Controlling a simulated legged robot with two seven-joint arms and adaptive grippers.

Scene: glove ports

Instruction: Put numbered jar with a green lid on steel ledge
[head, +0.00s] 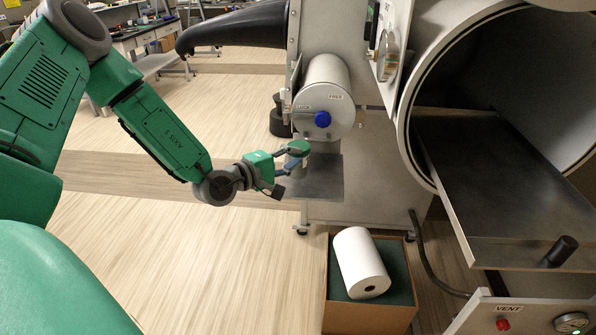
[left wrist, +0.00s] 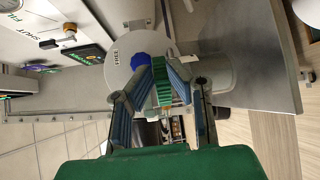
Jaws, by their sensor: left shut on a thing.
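The jar's green lid (head: 299,146) shows at the tips of my left gripper (head: 291,158), beside the small round port. In the left wrist view the ribbed green lid (left wrist: 163,82) sits between the two fingers of my left gripper (left wrist: 162,90), which are shut on it. The pale jar body (left wrist: 215,72) extends from the lid toward the steel ledge (left wrist: 268,60). The ledge (head: 325,182) lies directly under the jar in the head view. The jar looks upright; I cannot tell whether its base touches the ledge. Its number is not readable. My right gripper is out of view.
The small port door (head: 325,104) with a blue knob stands just behind the jar. A black glove sleeve (head: 235,28) sticks out above. A cardboard box (head: 370,318) with a white roll (head: 360,262) stands below. A large open chamber with a tray (head: 510,190) is at right.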

